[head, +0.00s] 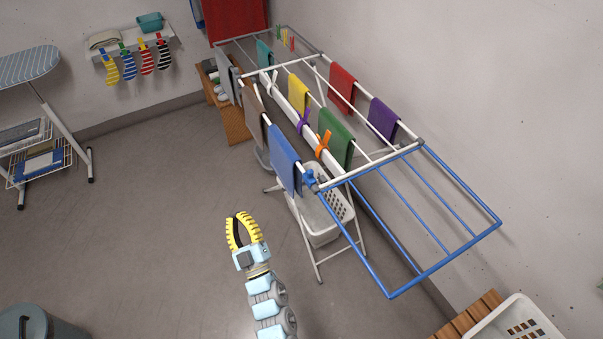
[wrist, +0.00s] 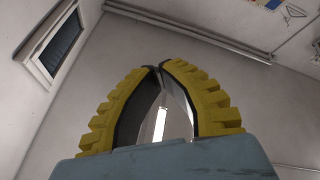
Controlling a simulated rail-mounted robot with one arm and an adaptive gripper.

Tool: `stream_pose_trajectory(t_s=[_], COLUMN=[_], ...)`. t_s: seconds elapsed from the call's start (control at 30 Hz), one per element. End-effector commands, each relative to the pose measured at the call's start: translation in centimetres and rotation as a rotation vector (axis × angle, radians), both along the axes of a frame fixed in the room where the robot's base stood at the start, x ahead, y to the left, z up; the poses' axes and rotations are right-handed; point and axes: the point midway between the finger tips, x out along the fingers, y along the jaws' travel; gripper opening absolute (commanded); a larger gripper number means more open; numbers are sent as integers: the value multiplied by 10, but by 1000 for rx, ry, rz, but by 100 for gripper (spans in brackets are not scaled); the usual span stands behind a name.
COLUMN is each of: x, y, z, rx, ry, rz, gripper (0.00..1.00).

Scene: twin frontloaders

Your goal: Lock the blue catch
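The blue catch (head: 310,178) is a small blue piece at the near left corner of the drying rack (head: 330,183), where the blue folding wing (head: 407,285) joins the white frame. It is too small to tell how it is set. The wing is spread out to the right, roughly level with the rack top. My gripper (head: 241,214) has yellow ribbed fingers and is left of and nearer than the catch, apart from it, over open floor. In the wrist view my gripper's fingertips (wrist: 160,67) meet, with nothing between them. The catch is not in the wrist view.
A blue cloth (head: 285,160) hangs just left of the catch. A white basket (head: 325,219) stands under the rack. A wooden slatted bench (head: 465,318) with another white basket (head: 520,325) is at lower right. The floor around my gripper is clear.

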Motion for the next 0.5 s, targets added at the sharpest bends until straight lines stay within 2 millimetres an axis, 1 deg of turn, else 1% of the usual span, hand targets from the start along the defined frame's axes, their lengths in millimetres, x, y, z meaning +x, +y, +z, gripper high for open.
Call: stream_pose_trajectory(t_s=[0.03, 0.07, 0.1, 0.17, 0.2, 0.23, 0.3, 0.33, 0.4, 0.5], x=[20, 31, 44, 65, 77, 85, 105, 113, 129, 151], y=[12, 18, 24, 31, 34, 36, 36, 36, 30, 19], z=[-23, -35, -53, -73, -87, -97, -118, -126, -143, -154], rx=[-59, -101, -156, -236, -289, -330, -425, -464, -555, -677], ry=[48, 82, 128, 185, 224, 250, 311, 332, 386, 444], rz=[-15, -28, -48, -82, -110, -129, -189, -214, -284, -398], gripper=[0, 0, 0, 0, 0, 0, 0, 0, 0, 0])
